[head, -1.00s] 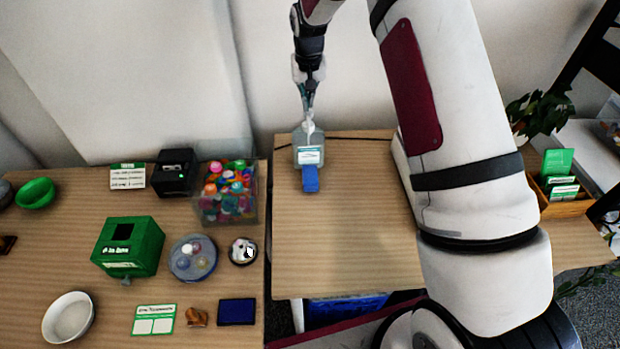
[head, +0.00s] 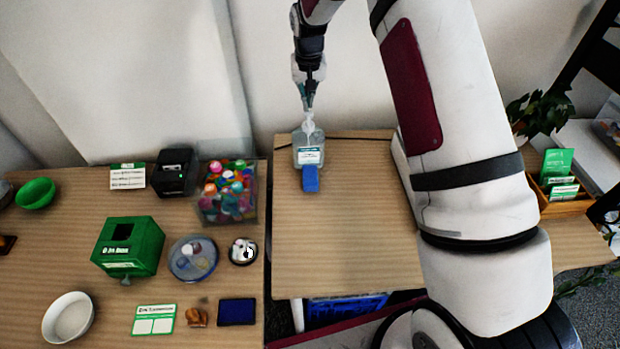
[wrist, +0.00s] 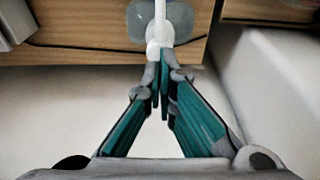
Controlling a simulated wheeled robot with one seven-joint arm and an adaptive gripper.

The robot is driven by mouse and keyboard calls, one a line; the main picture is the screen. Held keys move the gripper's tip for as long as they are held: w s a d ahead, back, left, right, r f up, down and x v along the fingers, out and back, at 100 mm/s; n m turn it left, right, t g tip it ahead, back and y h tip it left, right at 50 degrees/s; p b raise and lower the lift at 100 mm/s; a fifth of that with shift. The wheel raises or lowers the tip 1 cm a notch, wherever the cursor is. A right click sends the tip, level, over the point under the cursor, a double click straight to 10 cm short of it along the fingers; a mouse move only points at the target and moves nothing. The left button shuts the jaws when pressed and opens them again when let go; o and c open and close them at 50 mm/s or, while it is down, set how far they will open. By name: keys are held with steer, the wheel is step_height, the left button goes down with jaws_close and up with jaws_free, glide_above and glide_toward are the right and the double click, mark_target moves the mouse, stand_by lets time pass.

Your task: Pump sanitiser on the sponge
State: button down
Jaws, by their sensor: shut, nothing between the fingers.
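A clear sanitiser bottle (head: 309,150) with a white and teal label stands upright near the back edge of the right table. Its white pump (wrist: 160,32) shows at the top of the wrist view. A blue sponge (head: 310,179) lies on the table just in front of the bottle. My gripper (head: 307,107) is shut and empty, pointing down directly above the pump. In the wrist view the closed fingertips (wrist: 161,72) are at the pump head; I cannot tell whether they touch it. The sponge is not visible in the wrist view.
The right table (head: 345,240) is clear in front of the sponge. The left table holds a clear box of colourful balls (head: 228,192), a green box (head: 129,247), bowls and cards. A wall stands close behind the bottle.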

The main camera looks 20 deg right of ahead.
mark_target(308, 113)
steer(key=shift+f, duration=0.1)
steer(key=shift+f+b, duration=0.55)
steer(key=shift+f, duration=1.2)
steer(key=shift+r, duration=1.8)
step_height(308, 113, up, 6)
